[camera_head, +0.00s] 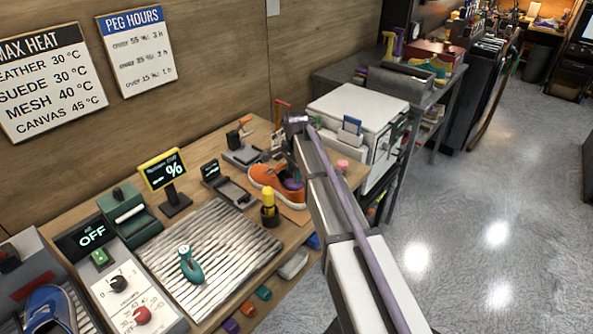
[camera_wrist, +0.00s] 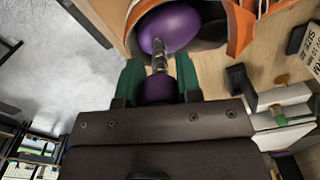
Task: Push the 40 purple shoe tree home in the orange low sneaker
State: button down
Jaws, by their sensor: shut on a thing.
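The orange low sneaker (camera_head: 264,176) lies on the wooden bench, with the purple shoe tree (camera_head: 293,184) showing at its opening. In the wrist view the sneaker (camera_wrist: 241,28) fills the top edge. The tree's rounded purple front part (camera_wrist: 170,27) is at the shoe's opening, partly inside. A metal rod joins it to a purple rear part (camera_wrist: 158,90). My gripper (camera_wrist: 159,75) has its green fingers on both sides of that rear part, shut on it. The rear part is outside the shoe. In the head view my arm hides the gripper. No size mark is readable on the tree.
A yellow-topped bottle (camera_head: 268,205) stands just in front of the sneaker. A ribbed mat (camera_head: 225,262) with a teal-handled tool (camera_head: 190,266) lies to the left. A white cabinet (camera_head: 360,103) stands behind my arm. Open floor (camera_head: 490,210) lies to the right.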

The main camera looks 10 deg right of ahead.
jog(key=shift+f+b, duration=0.95)
jog(key=shift+f, duration=0.1)
jog(key=c, duration=0.7)
grip_release()
notch_tip(320, 180, up, 11)
jog(key=p, duration=1.1)
jog(key=shift+r, duration=0.1)
